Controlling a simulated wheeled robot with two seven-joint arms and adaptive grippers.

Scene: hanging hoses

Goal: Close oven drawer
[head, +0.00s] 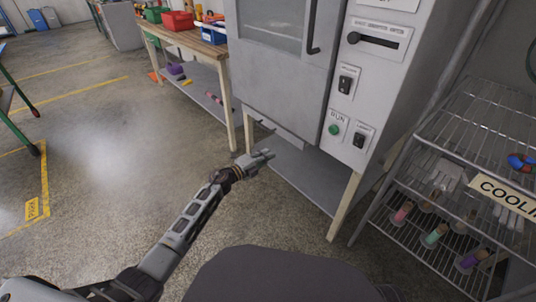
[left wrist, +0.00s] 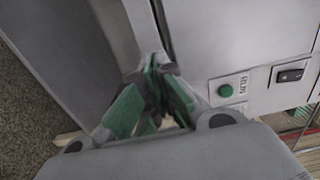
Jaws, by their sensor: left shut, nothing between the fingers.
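The grey oven (head: 284,75) stands at the upper middle of the head view. Its front has a window and a dark vertical handle (head: 314,25). I cannot clearly make out a separate drawer or how far it stands out; a pale strip (head: 285,134) shows under the front's lower edge. My left gripper (head: 268,155) is shut and empty, low in front of the oven's lower edge. In the left wrist view its green-padded fingers (left wrist: 155,68) meet close to the grey oven front (left wrist: 220,40); contact cannot be told. My right gripper is out of view.
The control panel (head: 351,95) with a green RUN button (head: 334,129) is right of the front. A wire rack (head: 470,130) with spools stands at the right. A wooden workbench (head: 195,40) with bins stands at the left.

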